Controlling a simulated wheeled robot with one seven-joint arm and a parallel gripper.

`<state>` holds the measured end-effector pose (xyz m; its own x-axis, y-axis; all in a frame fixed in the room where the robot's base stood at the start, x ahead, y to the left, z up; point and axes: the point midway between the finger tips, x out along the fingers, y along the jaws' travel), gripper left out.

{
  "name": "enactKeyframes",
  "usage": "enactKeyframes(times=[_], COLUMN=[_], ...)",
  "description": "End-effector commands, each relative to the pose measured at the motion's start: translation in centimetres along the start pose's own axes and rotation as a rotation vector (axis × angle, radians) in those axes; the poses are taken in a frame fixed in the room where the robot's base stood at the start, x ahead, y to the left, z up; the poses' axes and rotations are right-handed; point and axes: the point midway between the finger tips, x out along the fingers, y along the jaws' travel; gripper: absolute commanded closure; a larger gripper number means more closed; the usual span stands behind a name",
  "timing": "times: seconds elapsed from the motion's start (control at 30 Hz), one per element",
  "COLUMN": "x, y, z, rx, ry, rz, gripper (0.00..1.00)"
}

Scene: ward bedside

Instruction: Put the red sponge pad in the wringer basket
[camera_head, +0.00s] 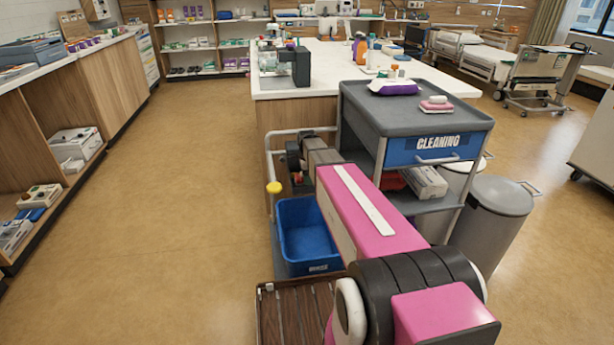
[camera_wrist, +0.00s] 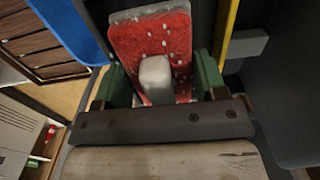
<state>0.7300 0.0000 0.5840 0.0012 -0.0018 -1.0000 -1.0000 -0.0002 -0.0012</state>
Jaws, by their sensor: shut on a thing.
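The red sponge pad (camera_wrist: 130,42) is speckled white, with a pale block on its near face. It sits between the green fingers of my gripper (camera_wrist: 160,78) in the wrist view, and the gripper is shut on it. A blue open container (camera_head: 318,254), apparently the wringer basket, stands low by the cart, in front of and below my gripper. A blue edge, probably this container, shows at upper left in the wrist view (camera_wrist: 70,28).
The grey cleaning cart (camera_head: 365,97) stands to the right, carrying a pink pad (camera_head: 435,103) and a purple-and-white pack (camera_head: 396,87). A yellow knob (camera_head: 273,187) on a pole rises beside the blue container. Grey bins (camera_head: 497,210) stand at right. Floor at left is clear.

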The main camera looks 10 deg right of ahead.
Motion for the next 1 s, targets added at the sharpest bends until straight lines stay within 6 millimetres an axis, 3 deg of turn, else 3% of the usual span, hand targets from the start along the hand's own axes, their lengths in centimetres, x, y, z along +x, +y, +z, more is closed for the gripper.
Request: enactKeyframes(times=[0.37,0.4,0.47,1.0], x=[0.76,0.76,0.76,0.75], y=[0.02,0.02,0.03,0.5], z=[0.0,0.0,0.0,0.0], rx=[0.0,0.0,0.0,0.0], ry=[0.0,0.0,0.0,0.0], rz=[0.001,0.001,0.001,0.008], gripper=[0.54,0.29,0.09,0.09])
